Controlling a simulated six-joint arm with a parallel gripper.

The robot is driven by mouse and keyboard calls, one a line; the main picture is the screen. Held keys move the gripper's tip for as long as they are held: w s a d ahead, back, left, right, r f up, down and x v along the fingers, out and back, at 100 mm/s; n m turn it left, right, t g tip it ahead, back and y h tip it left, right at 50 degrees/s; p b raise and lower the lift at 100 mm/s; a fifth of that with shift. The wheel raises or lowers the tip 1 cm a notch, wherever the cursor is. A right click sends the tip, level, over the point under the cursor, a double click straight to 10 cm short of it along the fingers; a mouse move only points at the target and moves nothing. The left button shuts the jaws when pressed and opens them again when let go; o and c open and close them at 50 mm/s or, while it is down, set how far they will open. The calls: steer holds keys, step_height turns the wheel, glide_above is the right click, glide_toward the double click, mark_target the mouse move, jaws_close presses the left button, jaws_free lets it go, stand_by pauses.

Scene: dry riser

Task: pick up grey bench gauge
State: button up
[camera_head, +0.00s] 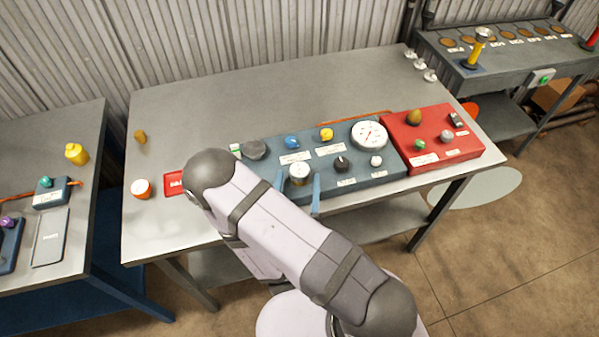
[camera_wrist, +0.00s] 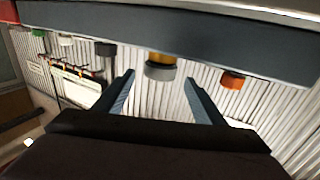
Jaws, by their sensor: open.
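The grey bench gauge (camera_head: 299,173) looks to be the short round piece with a pale face and a brass-coloured band, upright near the front edge of the blue-grey panel (camera_head: 385,179). In the wrist view the gauge (camera_wrist: 159,71) shows upside down, grey and brass, under the panel edge. My gripper (camera_head: 299,179) is open and empty, with one blue finger on each side of the gauge in the head view. In the wrist view the fingertips (camera_wrist: 159,78) line up to left and right of it. I cannot tell how deep it sits between them.
A black knob (camera_head: 341,162) stands close on the gauge's right. A large white dial (camera_head: 369,134), blue knob (camera_head: 292,142) and yellow knob (camera_head: 326,134) are behind. A red panel (camera_head: 437,155) adjoins on the right. The bench's back left (camera_head: 200,105) is clear.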

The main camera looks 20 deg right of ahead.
mark_target(300, 169)
steer(key=shift+p+x, duration=0.5)
steer(key=shift+x, duration=0.6)
steer(key=shift+p+x, duration=0.4)
steer(key=shift+x, duration=0.8)
steer(key=shift+c, duration=0.6)
steer(key=c, duration=1.2)
steer(key=shift+r, duration=0.25)
steer(key=shift+r, duration=1.2)
step_height(300, 169, up, 6)
steer(key=shift+r, duration=0.1)
steer(key=shift+r+p, duration=0.5)
steer(key=shift+p, duration=0.2)
